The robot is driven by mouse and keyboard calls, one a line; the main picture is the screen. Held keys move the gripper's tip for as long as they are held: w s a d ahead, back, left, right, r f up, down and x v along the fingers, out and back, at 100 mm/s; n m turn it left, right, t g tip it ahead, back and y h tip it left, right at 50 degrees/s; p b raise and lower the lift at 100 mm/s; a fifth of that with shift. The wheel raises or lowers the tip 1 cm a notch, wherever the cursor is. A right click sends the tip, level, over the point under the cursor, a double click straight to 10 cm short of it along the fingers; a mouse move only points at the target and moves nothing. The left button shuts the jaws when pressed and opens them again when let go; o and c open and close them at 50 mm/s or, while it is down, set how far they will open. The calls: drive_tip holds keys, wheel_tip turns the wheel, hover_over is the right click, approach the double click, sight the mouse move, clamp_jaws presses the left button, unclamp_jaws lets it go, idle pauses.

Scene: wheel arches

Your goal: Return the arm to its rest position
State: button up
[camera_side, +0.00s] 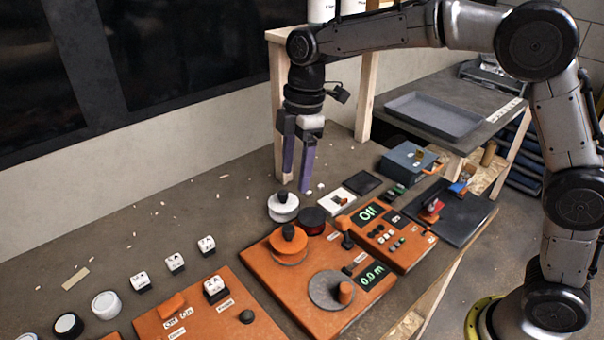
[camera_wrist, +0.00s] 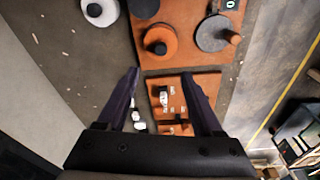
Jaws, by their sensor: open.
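My gripper (camera_side: 296,186) is raised on the far side of the bench, pointing down with two purple fingers. In the wrist view my gripper (camera_wrist: 162,78) has its fingers wide apart with nothing between them. Below and beyond the fingertips lie orange control panels. My arm reaches across from its base at the right, with the upper links stretched out level.
A large orange panel (camera_side: 265,262) with knobs and a smaller orange panel (camera_side: 402,262) with a display stand on the bench. A white round knob (camera_side: 283,212) is near my fingers. A blue-grey box (camera_side: 402,160), dark tray (camera_side: 462,222) and grey tray (camera_side: 434,116) are at right.

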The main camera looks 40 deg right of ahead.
drive_tip(key=s+d+r+m+t, duration=0.4)
drive_tip(key=s+d+r, duration=0.5)
drive_tip(key=s+r, duration=0.25)
drive_tip(key=s+d+f+m, duration=0.2)
drive_tip(key=s+f+m, duration=0.2)
drive_tip(key=s, duration=0.4)
drive_tip(key=s+d+f+m+t+h, duration=0.1)
drive_tip(key=s+d+f+m, duration=0.2)
drive_tip(key=s+f+m, duration=0.2)
drive_tip(key=s+m, duration=0.2)
drive_tip(key=shift+s+f+m, duration=0.3)
drive_tip(key=shift+s, duration=0.1)
